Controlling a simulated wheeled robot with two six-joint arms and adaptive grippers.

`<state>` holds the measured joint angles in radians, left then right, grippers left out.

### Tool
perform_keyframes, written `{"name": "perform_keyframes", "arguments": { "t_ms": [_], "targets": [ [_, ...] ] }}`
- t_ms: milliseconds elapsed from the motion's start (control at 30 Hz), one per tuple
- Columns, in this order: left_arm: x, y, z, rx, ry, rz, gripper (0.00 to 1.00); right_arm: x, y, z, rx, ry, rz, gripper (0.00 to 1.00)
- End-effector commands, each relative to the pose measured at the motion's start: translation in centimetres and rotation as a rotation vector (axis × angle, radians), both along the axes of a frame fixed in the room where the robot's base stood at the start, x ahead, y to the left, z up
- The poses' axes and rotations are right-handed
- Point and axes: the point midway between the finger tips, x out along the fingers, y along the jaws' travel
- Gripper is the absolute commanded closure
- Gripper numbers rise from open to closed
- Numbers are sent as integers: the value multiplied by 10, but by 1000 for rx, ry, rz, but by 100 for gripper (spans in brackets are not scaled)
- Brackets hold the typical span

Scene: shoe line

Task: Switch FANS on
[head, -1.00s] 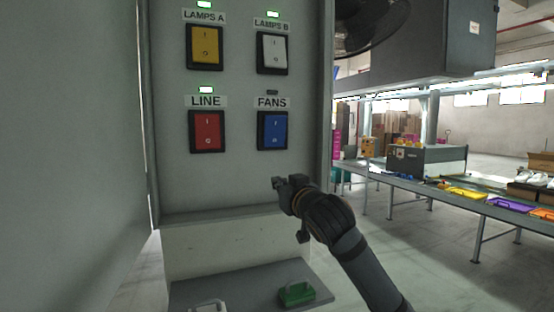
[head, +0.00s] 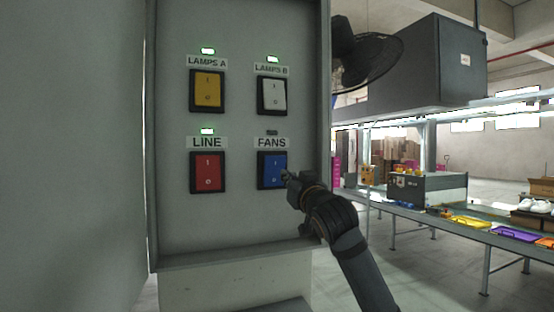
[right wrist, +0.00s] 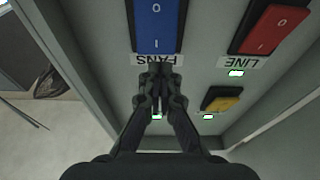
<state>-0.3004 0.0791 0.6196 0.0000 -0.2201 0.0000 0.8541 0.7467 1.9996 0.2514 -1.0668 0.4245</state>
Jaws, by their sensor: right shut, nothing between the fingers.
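The blue FANS switch (head: 273,169) is at the lower right of the switch panel in the head view. The FANS label (head: 272,143) is above it, and the small indicator (head: 272,132) over the label is dark. My right gripper (head: 287,177) is shut and empty, with its tips by the right edge of the blue switch in the head view. In the right wrist view the panel is upside down; the gripper tips (right wrist: 157,72) overlap the FANS label, near the "I" end of the blue switch (right wrist: 160,24). I cannot tell whether they touch. My left gripper is not in view.
The red LINE switch (head: 207,171), yellow LAMPS A switch (head: 207,91) and white LAMPS B switch (head: 272,95) share the panel, with green indicators lit. A raised panel edge (head: 323,120) stands at the right. A fan (head: 365,58) and conveyor (head: 440,222) are beyond.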

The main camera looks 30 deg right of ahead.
Motion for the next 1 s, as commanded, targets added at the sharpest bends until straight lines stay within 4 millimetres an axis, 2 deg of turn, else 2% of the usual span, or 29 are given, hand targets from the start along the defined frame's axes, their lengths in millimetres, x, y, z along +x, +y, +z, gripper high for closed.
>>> {"name": "perform_keyframes", "arguments": {
  "t_ms": [33,100,400,600,1000],
  "targets": [
    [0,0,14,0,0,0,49,11,-2,9,7,1,3,100],
    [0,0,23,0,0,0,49,26,-5,12,5,3,2,100],
    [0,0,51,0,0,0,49,73,-17,21,2,1,1,100],
    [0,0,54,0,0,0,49,83,-20,20,0,0,0,100],
    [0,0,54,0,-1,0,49,83,-20,20,0,0,0,100]
  ]
}}
